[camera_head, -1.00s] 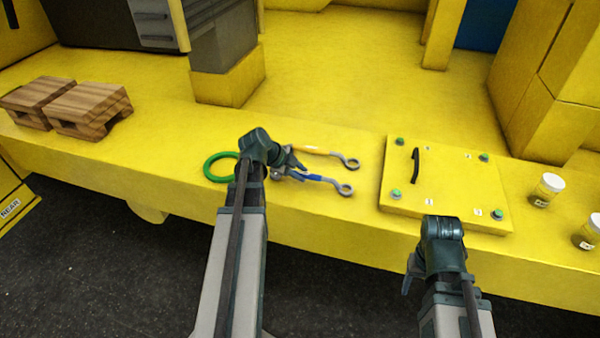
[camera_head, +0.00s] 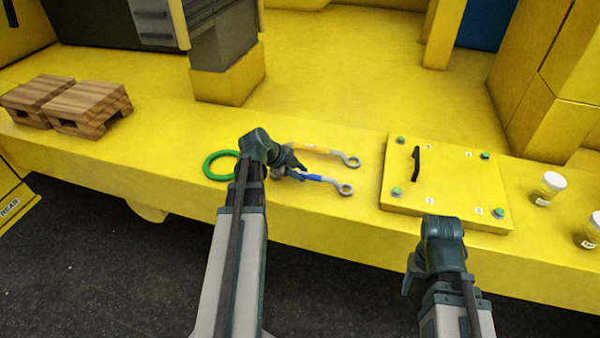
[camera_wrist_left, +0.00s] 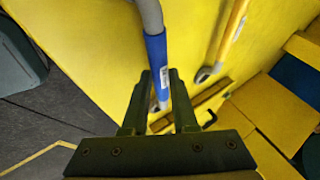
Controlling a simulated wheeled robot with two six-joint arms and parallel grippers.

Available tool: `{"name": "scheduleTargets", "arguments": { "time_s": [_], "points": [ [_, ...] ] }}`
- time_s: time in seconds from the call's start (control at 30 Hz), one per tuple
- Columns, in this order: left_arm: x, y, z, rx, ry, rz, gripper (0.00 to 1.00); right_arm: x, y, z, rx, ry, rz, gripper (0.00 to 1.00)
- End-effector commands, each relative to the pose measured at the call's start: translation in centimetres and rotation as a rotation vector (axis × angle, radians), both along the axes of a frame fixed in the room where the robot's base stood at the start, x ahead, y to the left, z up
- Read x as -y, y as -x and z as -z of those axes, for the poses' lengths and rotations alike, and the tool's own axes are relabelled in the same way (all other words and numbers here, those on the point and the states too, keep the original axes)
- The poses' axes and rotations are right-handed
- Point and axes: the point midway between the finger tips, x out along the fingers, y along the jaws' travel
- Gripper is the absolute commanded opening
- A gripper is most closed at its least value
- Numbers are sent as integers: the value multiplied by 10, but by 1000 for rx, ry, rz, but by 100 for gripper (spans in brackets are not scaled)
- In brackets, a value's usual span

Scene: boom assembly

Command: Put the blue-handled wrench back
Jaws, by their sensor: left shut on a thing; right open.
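The blue-handled wrench (camera_head: 322,179) lies along the front of the yellow deck, its ring end pointing right. My left gripper (camera_head: 296,173) is at its left part and hides that end. In the left wrist view, my left gripper (camera_wrist_left: 162,95) is shut on the blue-handled wrench (camera_wrist_left: 156,48), with its fingers on either side of the blue handle. In the head view I cannot tell whether the wrench touches the deck. My right gripper (camera_head: 408,280) is open, low in front of the deck edge, partly hidden by its own wrist.
A yellow-handled wrench (camera_head: 322,150) lies just behind. A green ring (camera_head: 210,170) is left of my left wrist. A yellow panel (camera_head: 440,205) with a black handle and green bolts sits to the right, with white-lidded jars (camera_head: 548,188) beyond. Wooden blocks (camera_head: 92,108) stand far left.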

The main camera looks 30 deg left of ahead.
Motion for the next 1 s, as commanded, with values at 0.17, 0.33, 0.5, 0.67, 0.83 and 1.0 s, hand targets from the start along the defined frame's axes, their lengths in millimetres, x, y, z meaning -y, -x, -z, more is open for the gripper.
{"name": "scheduleTargets", "arguments": {
  "time_s": [0.17,0.33,0.5,0.67,0.83,1.0],
  "points": [
    [0,0,4,1,1,0,0,0,0,4,0,0,0,60],
    [0,0,5,1,1,0,39,0,0,5,0,0,0,60],
    [0,0,5,0,0,0,62,0,0,5,0,0,0,60],
    [0,0,5,0,0,0,62,0,0,5,0,0,0,60],
    [-1,3,0,0,0,0,62,0,0,0,0,0,0,60],
    [-7,15,-22,-1,2,-2,62,0,0,-22,0,0,0,60]
  ]
}}
